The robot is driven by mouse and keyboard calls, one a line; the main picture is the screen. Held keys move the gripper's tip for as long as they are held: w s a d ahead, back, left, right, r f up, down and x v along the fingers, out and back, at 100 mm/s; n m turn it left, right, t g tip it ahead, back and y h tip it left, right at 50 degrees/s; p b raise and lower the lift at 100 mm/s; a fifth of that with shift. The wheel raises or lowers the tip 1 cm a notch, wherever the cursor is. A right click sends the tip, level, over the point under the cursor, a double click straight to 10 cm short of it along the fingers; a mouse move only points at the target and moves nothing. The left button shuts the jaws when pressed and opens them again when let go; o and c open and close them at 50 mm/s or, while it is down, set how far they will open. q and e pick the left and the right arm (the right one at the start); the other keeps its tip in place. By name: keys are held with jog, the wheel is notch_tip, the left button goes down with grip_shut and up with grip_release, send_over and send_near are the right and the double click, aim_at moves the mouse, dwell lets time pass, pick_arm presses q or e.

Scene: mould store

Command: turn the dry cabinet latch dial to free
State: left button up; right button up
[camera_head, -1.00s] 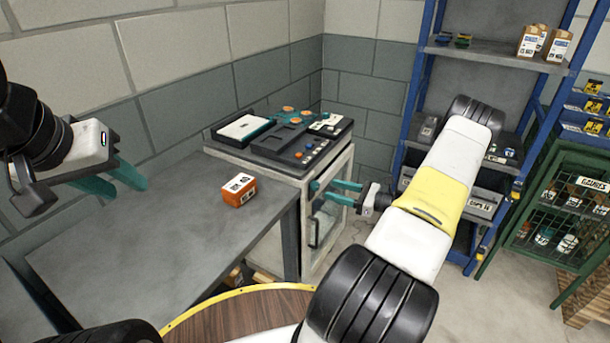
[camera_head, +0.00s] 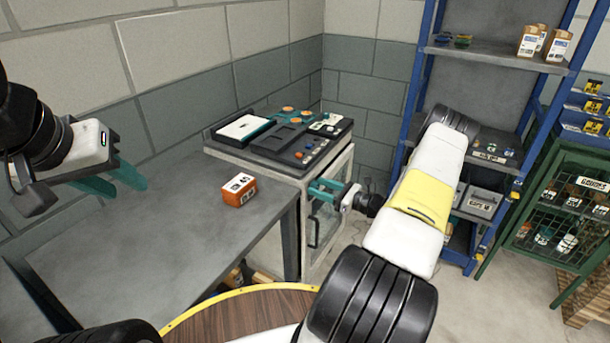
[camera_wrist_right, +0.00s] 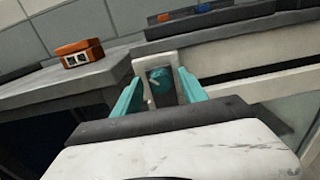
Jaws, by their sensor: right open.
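The dry cabinet (camera_head: 293,232) is a pale-framed unit with a glass door, standing at the end of the grey bench. Its latch dial (camera_wrist_right: 161,79) is a teal knob with a light pointer on a pale plate, seen in the right wrist view. The pointer looks tilted; its setting cannot be read. My right gripper (camera_head: 320,190) is open at the cabinet front, and in its wrist view (camera_wrist_right: 160,84) the fingers lie either side of the dial, with no clear contact. In the head view the gripper hides the dial. My left gripper (camera_head: 126,184) is open and empty above the bench's left part.
An orange box (camera_head: 239,190) with a label sits on the grey bench (camera_head: 150,240). A dark tray unit (camera_head: 285,140) with coloured knobs tops the cabinet. A blue shelf rack (camera_head: 412,110) and a green mesh cabinet (camera_head: 553,205) stand right. A round wooden top (camera_head: 235,318) is in front.

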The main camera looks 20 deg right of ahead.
jog(key=shift+c, duration=0.2)
grip_shut()
jog(key=shift+m, duration=0.4)
jog(key=m, duration=0.3)
jog(key=shift+d+m, duration=0.1)
jog(key=shift+m, duration=0.2)
jog(key=m, duration=0.4)
jog(key=shift+m, duration=0.3)
jog(key=m, duration=0.4)
jog(key=shift+w+f+m, duration=0.1)
jog(key=shift+m, duration=0.2)
jog(key=shift+d+m, duration=0.1)
jog(key=shift+m, duration=2.1)
